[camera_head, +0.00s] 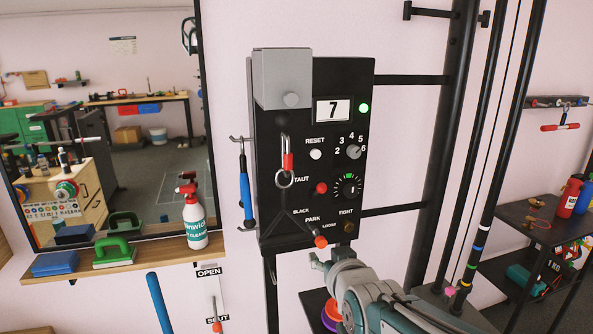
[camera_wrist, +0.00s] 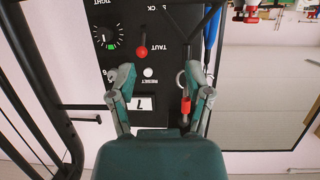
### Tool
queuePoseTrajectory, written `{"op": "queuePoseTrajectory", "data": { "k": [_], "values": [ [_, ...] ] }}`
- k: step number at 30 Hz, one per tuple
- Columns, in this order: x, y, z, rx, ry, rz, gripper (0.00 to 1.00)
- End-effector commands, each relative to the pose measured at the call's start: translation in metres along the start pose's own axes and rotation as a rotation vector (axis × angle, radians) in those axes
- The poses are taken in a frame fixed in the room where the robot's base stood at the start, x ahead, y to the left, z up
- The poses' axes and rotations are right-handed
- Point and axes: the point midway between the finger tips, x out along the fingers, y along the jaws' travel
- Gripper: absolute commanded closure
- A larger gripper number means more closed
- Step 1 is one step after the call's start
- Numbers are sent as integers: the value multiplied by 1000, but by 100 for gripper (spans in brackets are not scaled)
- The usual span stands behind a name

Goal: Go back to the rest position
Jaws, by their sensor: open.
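My gripper (camera_wrist: 158,77) is open and empty in the wrist view, its two fingers apart in front of a black control panel (camera_wrist: 160,25). That view is upside down. A red knob (camera_wrist: 142,51) and a white button (camera_wrist: 148,72) show between the fingers. In the head view my gripper (camera_head: 321,266) is at the panel's lower right, below the red-tipped PARK lever (camera_head: 320,241). I cannot tell whether a finger touches the panel.
A shelf (camera_head: 130,268) holds a spray bottle (camera_head: 193,218) and a green brush (camera_head: 115,252). Black posts (camera_head: 440,130) and a rack (camera_head: 530,232) stand at right.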

Motion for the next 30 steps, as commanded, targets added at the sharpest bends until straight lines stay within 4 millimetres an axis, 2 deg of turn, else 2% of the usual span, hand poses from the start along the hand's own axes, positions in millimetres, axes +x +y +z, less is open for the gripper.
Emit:
{"op": "queuePoseTrajectory", "data": {
  "k": [3, 9, 15, 18, 22, 30],
  "values": [
    [-33, 18, 20, 17, -142, 38, 35],
    [-96, 39, 64, 56, -399, 95, 35],
    [-162, 48, 106, 106, -634, 143, 35],
    [-184, 48, 120, 123, -710, 156, 35],
    [-195, 48, 127, 134, -753, 162, 35],
    [-195, 48, 127, 133, -755, 161, 35]
  ]
}}
